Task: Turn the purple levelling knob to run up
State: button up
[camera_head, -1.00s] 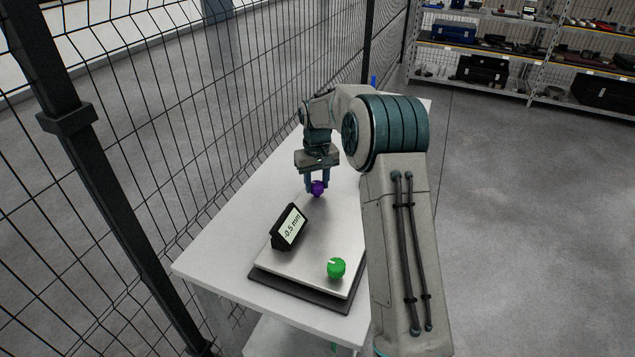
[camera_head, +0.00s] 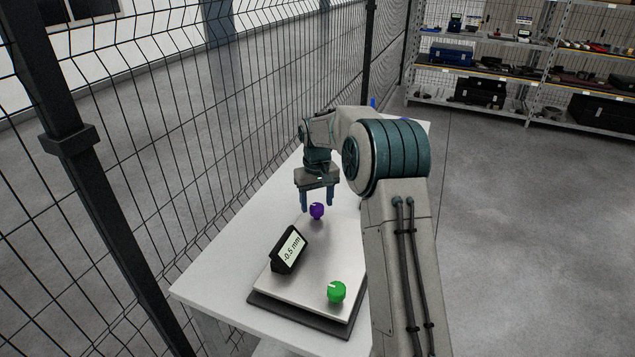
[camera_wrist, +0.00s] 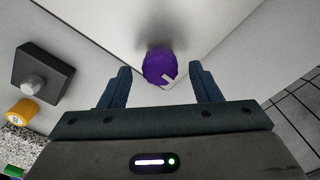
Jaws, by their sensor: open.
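The purple knob (camera_head: 316,210) stands at the far corner of the grey levelling plate (camera_head: 312,262). In the wrist view the purple knob (camera_wrist: 159,67) has a white pointer mark on its lower right. My gripper (camera_head: 317,200) is open, just above and behind the knob. In the wrist view its two fingers (camera_wrist: 160,85) are spread either side of the knob with gaps, not touching it. A black display (camera_head: 289,249) on the plate reads -0.5 mm.
A green knob (camera_head: 337,291) stands at the plate's near corner. The wrist view shows a dark block with a round grey knob (camera_wrist: 42,78) and a yellow-orange piece (camera_wrist: 21,112) to the left. A wire fence (camera_head: 200,130) runs along the table's left side.

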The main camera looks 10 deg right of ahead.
aim_at(317, 207)
notch_tip(317, 207, up, 13)
jog(key=shift+f+b, duration=0.2)
jog(key=shift+b, duration=0.25)
jog(key=shift+s, duration=0.1)
jog(key=s+r+t, duration=0.1)
jog(key=s+r, duration=0.3)
jog(key=s, duration=0.6)
jog(key=s+f+m+t, duration=0.1)
jog(key=s+f, duration=0.2)
jog(key=s, duration=1)
jog(key=s+f+m+t, duration=0.1)
jog(key=s+f, duration=0.2)
jog(key=s, duration=1.1)
jog(key=shift+f, duration=0.35)
jog(key=shift+d, duration=0.1)
